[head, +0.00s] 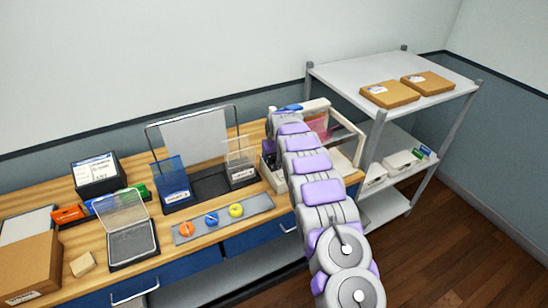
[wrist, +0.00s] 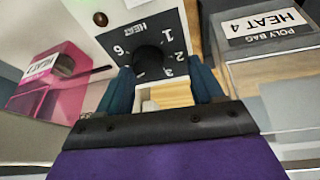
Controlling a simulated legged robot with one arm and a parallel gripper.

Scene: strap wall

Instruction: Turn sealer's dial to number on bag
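In the wrist view, the sealer's black dial plate (wrist: 124,42) is marked HEAT, with 1, 2, 3 and 6 readable around a dark round knob (wrist: 150,60). My gripper (wrist: 158,68) is open, its two teal fingers apart on either side of the knob's near edge. I cannot tell whether they touch it or where the knob points. In the head view, the white sealer (head: 344,128) is at the bench's right end, partly hidden by my arm, which also hides my gripper.
A box labelled POLY BAG HEAT 4 (wrist: 268,27) is close at the right in the wrist view. In the head view, the wooden bench (head: 100,242) holds a tray with coloured discs (head: 223,218), a bag rack and boxes. A grey shelf (head: 345,76) stands right.

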